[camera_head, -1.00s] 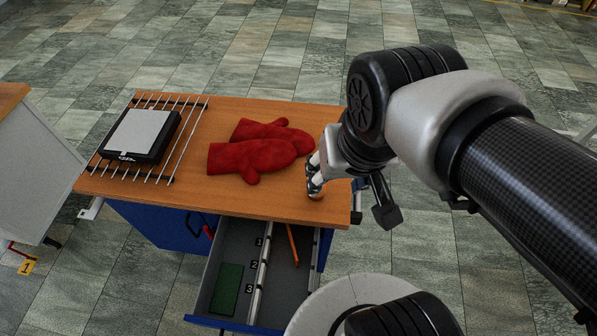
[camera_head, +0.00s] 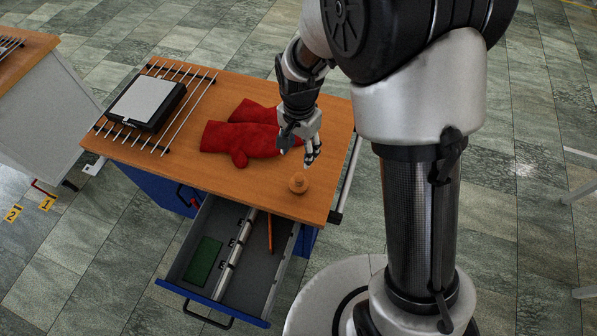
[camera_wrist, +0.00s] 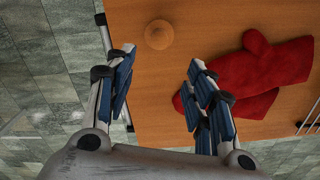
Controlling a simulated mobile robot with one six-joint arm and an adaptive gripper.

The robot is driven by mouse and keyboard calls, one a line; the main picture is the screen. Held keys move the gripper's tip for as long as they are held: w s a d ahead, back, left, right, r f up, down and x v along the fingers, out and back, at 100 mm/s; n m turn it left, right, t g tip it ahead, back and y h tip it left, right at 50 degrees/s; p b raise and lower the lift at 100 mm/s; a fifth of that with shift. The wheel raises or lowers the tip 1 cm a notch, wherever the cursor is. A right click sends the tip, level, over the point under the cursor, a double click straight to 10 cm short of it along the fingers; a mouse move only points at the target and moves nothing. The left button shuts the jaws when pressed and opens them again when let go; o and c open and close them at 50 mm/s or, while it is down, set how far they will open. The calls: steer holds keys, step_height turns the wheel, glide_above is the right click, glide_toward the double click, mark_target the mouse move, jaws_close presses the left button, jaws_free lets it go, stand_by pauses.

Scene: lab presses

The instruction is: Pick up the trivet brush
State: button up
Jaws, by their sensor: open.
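A small round wooden piece with a knob on top (camera_head: 298,183), which looks like the trivet brush, stands near the front right corner of the wooden tabletop. It also shows in the wrist view (camera_wrist: 159,35), beyond the fingertips and roughly between their lines. My gripper (camera_head: 298,154) is open and empty above the tabletop, just behind the knobbed piece and apart from it.
Red oven mitts (camera_head: 240,137) lie beside my gripper. A metal rack (camera_head: 186,112) holds a dark box with a pale top (camera_head: 147,100) at the left. An open drawer (camera_head: 190,284) holds a green block (camera_head: 203,260) and an orange-brown stick (camera_head: 270,235). A rail runs along the right edge.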

mark_target(300, 176)
step_height(300, 176, down, 10)
steer(key=shift+r+b, duration=0.2)
steer(key=shift+b, duration=0.9)
step_height(300, 176, down, 5)
steer(key=shift+s+f+b, duration=0.1)
steer(key=shift+b, duration=0.85)
jaws_close()
step_height(300, 176, up, 20)
steer(key=p, duration=0.5)
